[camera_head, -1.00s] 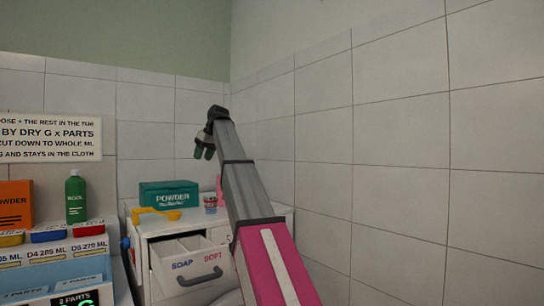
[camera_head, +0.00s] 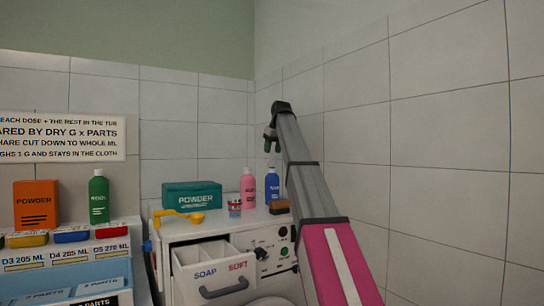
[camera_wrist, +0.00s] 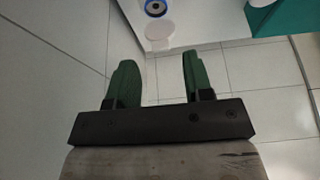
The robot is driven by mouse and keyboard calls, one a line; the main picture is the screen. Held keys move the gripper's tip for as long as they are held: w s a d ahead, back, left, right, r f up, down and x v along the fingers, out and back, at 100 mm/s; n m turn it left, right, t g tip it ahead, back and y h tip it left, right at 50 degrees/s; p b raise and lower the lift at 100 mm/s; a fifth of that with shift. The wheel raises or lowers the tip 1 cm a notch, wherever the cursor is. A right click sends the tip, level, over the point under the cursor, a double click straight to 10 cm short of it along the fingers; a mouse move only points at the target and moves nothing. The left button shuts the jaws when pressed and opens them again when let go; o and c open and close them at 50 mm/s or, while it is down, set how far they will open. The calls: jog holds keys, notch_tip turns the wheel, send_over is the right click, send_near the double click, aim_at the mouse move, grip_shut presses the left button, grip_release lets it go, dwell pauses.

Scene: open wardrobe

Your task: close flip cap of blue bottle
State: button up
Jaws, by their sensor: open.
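The blue bottle (camera_head: 272,185) stands upright at the back right of the white cabinet top, just right of the pink bottle. In the wrist view, a blue ring with a pale top and dark centre (camera_wrist: 155,8) appears to be this bottle from above. A pale round flap (camera_wrist: 159,31) beside it looks like its flip cap, swung open. My gripper (camera_head: 272,146) hangs above the blue bottle, apart from it. In the wrist view its two green fingers (camera_wrist: 162,78) are spread, with nothing between them.
The pink bottle (camera_head: 248,188), teal powder box (camera_head: 193,196), small tub (camera_head: 234,207), yellow scoop (camera_head: 180,215) and brown block (camera_head: 279,207) share the cabinet top. An open drawer (camera_head: 225,282) juts out below. A tiled wall (camera_head: 440,150) bounds the right.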

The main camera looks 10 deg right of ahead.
aim_at(270, 162)
jog(key=shift+x, duration=1.5)
grip_shut()
jog(key=shift+s, duration=0.1)
